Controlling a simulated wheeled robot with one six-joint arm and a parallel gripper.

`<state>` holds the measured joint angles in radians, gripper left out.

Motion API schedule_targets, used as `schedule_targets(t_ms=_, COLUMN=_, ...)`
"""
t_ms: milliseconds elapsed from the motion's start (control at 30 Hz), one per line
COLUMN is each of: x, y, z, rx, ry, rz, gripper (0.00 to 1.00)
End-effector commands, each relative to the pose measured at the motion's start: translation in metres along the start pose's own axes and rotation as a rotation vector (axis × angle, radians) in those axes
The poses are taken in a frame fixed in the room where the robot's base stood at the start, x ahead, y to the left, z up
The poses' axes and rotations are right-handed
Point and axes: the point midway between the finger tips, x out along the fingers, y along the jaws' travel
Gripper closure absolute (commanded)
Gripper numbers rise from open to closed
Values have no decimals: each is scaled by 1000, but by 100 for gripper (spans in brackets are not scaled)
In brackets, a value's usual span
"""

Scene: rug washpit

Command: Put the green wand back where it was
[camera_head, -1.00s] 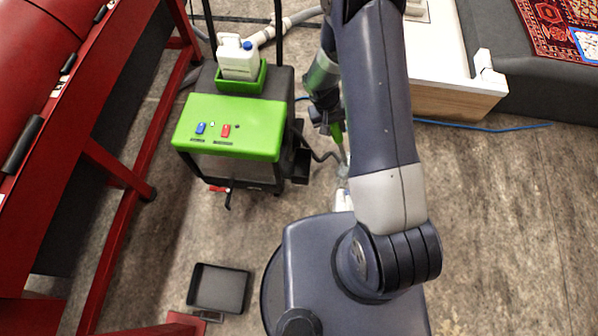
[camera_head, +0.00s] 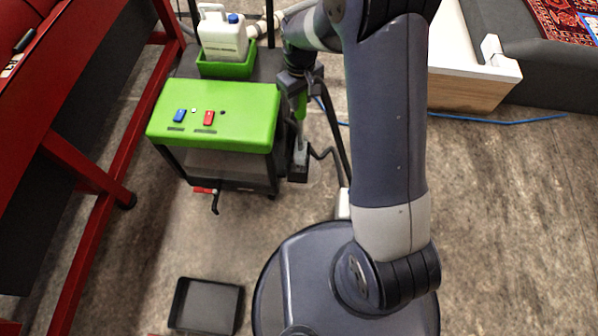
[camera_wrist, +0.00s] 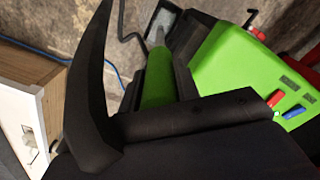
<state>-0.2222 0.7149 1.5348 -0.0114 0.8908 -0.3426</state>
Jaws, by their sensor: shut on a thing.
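The green wand (camera_wrist: 158,82) is between the dark fingers of my gripper (camera_wrist: 140,95) in the wrist view, and the gripper is shut on it. In the head view the wand (camera_head: 300,106) hangs below my gripper (camera_head: 299,82), close to the right side of the green-topped machine (camera_head: 215,112). Its pale tip points down at a dark holder (camera_head: 299,168) on that side. The holder also shows in the wrist view (camera_wrist: 172,22), with the tip at or over its mouth. I cannot tell whether the tip is inside.
A white canister (camera_head: 222,38) stands in a green tray (camera_head: 226,70) behind the machine's top. A black tray (camera_head: 206,306) lies on the floor. A red frame (camera_head: 90,170) stands at left. A white-topped wooden block (camera_head: 465,92) is at right.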

Motion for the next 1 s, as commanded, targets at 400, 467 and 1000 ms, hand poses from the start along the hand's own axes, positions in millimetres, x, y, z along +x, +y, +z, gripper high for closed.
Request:
schedule_targets(t_ms=400, x=54, y=-3, z=-2, rx=-21, ry=1, rz=-9, gripper=92)
schedule_targets(t_ms=467, x=60, y=-3, z=-3, rx=-21, ry=2, rz=-8, gripper=92)
schedule_targets(t_ms=1000, x=99, y=-3, z=-3, rx=-20, ry=4, rz=-7, gripper=92)
